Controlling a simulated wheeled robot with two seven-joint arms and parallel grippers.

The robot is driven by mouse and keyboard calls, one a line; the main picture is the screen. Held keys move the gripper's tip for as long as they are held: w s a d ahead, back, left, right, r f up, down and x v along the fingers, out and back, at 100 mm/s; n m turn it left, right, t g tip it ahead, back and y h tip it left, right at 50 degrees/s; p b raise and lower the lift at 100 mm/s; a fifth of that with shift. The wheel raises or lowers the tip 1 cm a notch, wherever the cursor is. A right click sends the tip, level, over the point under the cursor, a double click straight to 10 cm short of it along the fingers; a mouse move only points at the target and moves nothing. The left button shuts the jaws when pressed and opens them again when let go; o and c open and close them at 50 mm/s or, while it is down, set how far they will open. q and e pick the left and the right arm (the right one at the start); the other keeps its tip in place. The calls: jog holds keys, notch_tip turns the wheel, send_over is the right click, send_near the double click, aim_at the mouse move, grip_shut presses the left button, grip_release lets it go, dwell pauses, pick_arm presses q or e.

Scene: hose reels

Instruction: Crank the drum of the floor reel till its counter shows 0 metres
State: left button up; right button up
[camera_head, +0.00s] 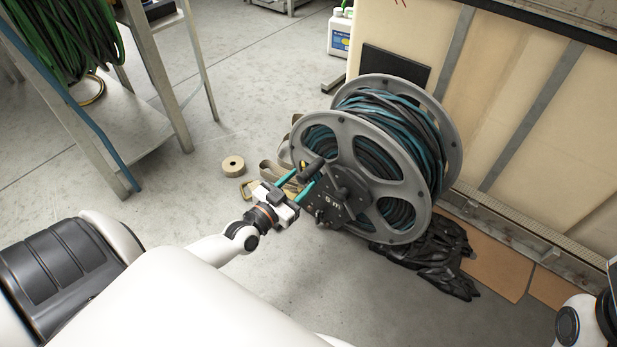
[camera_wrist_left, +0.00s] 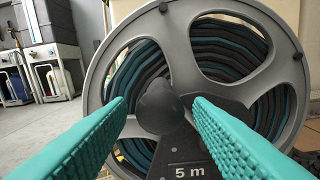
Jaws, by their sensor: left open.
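The floor reel (camera_head: 345,135) is a grey-flanged drum wound with black and teal hose. Its black crank handle (camera_head: 310,170) sticks out towards my left gripper. In the left wrist view a dark rounded shape, apparently the crank handle (camera_wrist_left: 161,106) seen end-on, lies between the teal fingers. My left gripper (camera_head: 302,183) is open, with its fingertips close to the handle, one on each side. I cannot tell whether they touch it. The counter plate (camera_wrist_left: 189,171) reads 5 m. My right gripper is outside the views; only part of my right arm shows at the lower right.
A roll of tape (camera_head: 233,166) and tan straps lie on the floor left of the reel. A crumpled black sheet (camera_head: 435,262) lies beneath its right side. A metal rack (camera_head: 128,130) with green hose stands at the left, and a pale panelled wall (camera_head: 535,110) is behind the reel.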

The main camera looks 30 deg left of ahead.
aim_at(308, 174)
pick_arm(q)
jog(key=shift+w+d+b, duration=0.15)
jog(key=shift+w+b, duration=0.4)
jog(key=shift+w, duration=1.55)
jog(key=shift+c, duration=0.6)
grip_shut()
